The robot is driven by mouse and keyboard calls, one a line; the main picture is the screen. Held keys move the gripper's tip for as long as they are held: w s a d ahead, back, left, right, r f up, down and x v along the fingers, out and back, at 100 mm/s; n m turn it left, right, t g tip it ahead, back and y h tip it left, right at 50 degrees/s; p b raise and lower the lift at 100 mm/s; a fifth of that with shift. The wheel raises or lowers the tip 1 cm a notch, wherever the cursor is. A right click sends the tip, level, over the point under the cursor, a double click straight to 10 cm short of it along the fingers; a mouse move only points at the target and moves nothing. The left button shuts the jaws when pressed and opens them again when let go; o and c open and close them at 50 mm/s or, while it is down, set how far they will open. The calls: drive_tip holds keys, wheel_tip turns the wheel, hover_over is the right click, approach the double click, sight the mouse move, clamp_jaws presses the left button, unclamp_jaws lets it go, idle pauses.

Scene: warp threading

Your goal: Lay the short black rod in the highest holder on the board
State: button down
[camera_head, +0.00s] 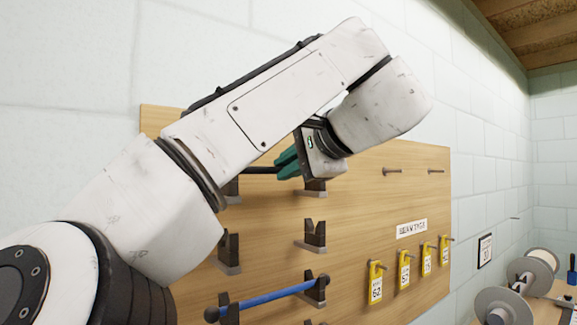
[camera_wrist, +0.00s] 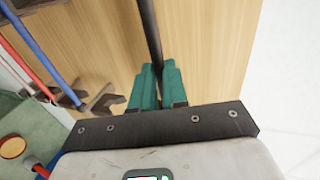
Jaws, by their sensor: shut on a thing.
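My gripper (camera_head: 289,163) has green fingers and is shut on the black rod (camera_head: 262,170), near the board's upper part. The rod runs left from the fingers in the head view, and my arm hides part of it. In the wrist view the rod (camera_wrist: 149,30) extends straight away from the fingers (camera_wrist: 155,90). The wooden board (camera_head: 375,175) carries dark holders in pairs. The highest visible pair has a right bracket (camera_head: 316,187) just below my gripper and a left bracket (camera_head: 232,187) partly behind my arm. I cannot tell whether the rod touches them.
A middle holder pair (camera_head: 316,235) looks empty. A blue rod (camera_head: 265,297) lies in the pair below. Pegs (camera_head: 392,171) and yellow tags (camera_head: 404,268) are on the board's right. A red rod (camera_wrist: 28,45) shows in the wrist view.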

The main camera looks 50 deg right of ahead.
drive_tip(key=shift+f+b, duration=0.3)
drive_tip(key=shift+f, duration=0.15)
drive_tip(key=c, duration=1.1)
unclamp_jaws()
drive_tip(key=b+v, duration=0.2)
drive_tip(key=v, duration=0.8)
drive_tip(key=shift+s+a+r, duration=0.1)
drive_tip(key=shift+s+r, duration=0.05)
drive_tip(key=shift+s, duration=0.2)
